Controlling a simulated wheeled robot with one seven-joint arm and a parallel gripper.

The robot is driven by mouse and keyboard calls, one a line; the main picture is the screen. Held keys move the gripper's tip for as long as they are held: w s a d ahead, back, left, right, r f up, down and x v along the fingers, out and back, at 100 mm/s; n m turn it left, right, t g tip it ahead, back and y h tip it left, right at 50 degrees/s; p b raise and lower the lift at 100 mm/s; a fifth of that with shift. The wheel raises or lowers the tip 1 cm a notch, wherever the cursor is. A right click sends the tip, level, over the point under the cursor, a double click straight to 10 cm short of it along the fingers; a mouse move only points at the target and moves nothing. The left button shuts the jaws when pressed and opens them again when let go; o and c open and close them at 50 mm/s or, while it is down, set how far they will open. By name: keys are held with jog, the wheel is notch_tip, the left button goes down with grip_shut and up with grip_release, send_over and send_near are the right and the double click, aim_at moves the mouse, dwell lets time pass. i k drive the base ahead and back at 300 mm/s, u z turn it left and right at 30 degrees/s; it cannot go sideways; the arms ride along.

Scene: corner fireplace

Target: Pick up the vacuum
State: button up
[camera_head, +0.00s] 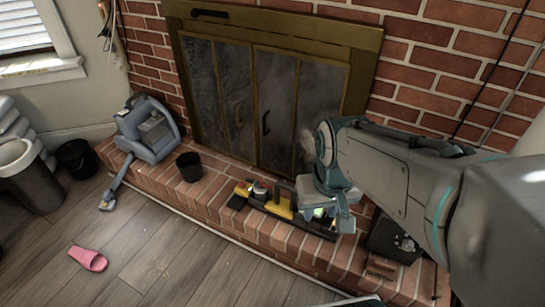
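A blue-grey vacuum (147,133) stands on the left end of the brick hearth, against the wall beside the fireplace. Its nozzle part (113,188) slants down over the hearth edge toward the floor. My gripper (331,215) is far to its right, over the right half of the hearth and pointing down. It is by a black and yellow tool holder (269,203); I cannot tell whether they touch. The fingertips are small and partly hidden, so their opening is unclear. The vacuum is clear of my arm.
A small black bucket (189,166) stands on the hearth right of the vacuum. A dark box (393,241) is right of my gripper. A pink slipper (88,258) lies on the floor. Bins (30,178) stand at far left. The wood floor before the hearth is mostly free.

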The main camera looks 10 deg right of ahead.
aim_at(277, 207)
jog(key=u, duration=2.4)
jog(key=i, duration=0.65)
jog(key=z, duration=3.75)
jog(key=i, duration=0.5)
jog(key=u, duration=0.05)
